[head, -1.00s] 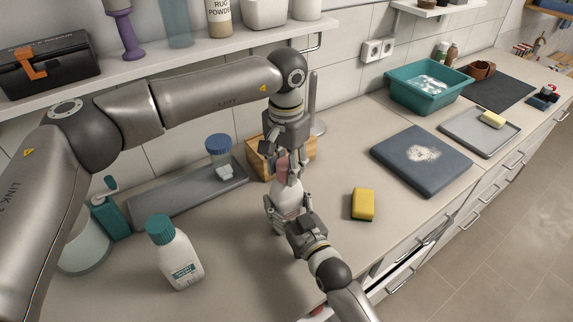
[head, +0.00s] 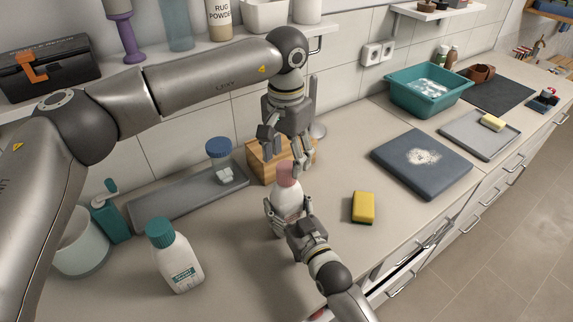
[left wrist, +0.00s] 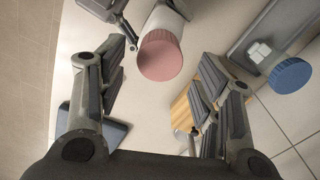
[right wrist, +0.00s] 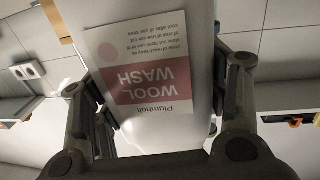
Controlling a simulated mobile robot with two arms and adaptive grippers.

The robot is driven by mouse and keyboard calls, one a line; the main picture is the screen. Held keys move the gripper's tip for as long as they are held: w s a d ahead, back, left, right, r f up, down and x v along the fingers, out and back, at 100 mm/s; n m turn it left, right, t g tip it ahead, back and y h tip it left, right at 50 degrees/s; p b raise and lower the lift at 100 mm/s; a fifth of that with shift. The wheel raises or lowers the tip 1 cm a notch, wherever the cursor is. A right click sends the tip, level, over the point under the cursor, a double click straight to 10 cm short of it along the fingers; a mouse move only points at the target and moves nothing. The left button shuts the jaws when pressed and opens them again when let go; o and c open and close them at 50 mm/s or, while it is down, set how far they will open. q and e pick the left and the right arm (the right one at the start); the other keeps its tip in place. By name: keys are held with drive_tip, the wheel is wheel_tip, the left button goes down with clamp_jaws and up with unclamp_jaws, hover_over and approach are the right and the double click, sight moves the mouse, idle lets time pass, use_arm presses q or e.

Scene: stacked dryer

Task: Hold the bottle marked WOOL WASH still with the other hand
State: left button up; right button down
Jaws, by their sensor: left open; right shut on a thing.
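The WOOL WASH bottle (head: 288,200) is white with a pink cap (head: 287,174) and stands upright on the counter. Its label (right wrist: 150,75) fills the middle of the right wrist view, upside down. My right gripper (head: 285,212) is shut on the bottle's body, with one finger on each side. My left gripper (head: 285,155) is open and empty above the cap. In the left wrist view the pink cap (left wrist: 160,55) sits between the spread fingers, apart from them.
A white bottle with a teal cap (head: 175,258) stands at front left. A grey tray (head: 160,203), a blue-lidded jar (head: 219,160) and a wooden box (head: 264,172) are behind. A yellow sponge (head: 363,207) and a dark folded cloth or board (head: 400,165) lie to the right.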

use_arm(q)
drive_tip(key=shift+r, duration=0.3)
drive_tip(key=shift+c, duration=0.3)
